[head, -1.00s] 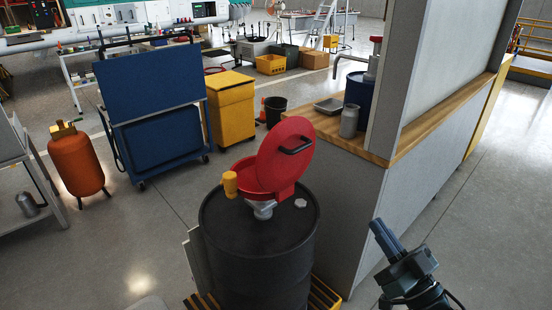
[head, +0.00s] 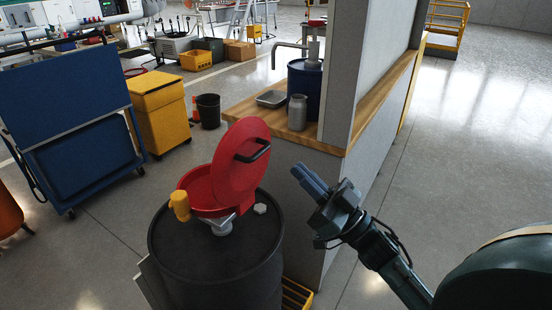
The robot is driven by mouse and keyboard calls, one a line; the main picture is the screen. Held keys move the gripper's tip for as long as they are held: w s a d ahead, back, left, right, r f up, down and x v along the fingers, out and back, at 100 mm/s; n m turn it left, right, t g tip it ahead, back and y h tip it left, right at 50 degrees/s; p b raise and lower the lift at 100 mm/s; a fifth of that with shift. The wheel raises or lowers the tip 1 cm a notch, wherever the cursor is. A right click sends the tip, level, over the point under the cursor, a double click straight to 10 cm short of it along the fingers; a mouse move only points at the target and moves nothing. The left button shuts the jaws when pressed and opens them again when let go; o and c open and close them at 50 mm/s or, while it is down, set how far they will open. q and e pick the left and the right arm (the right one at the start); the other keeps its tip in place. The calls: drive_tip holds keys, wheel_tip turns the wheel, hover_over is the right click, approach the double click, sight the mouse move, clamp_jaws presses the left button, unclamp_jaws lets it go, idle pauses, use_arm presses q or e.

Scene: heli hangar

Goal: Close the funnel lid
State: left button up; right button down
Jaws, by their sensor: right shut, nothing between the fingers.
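The red funnel (head: 190,198) sits on top of the black drum (head: 215,262). Its round red lid (head: 237,165) stands open, tilted up at the funnel's right side. A yellow part (head: 180,204) is at the funnel's left rim. My right gripper (head: 303,176) is shut and empty, a short way to the right of the lid and apart from it, pointing up and left. My left gripper is not in view.
A grey partition with a wooden counter (head: 340,146) stands behind and right of the drum. A metal canister (head: 297,113), a tray (head: 272,98) and a blue drum (head: 304,82) are on it. A blue cart (head: 68,115) and yellow cabinet (head: 160,112) stand left. Floor at right is clear.

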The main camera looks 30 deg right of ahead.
drive_tip(key=w+a, duration=0.3)
drive_tip(key=w, duration=0.2)
drive_tip(key=shift+w+r, duration=0.25)
drive_tip(key=shift+r, duration=0.05)
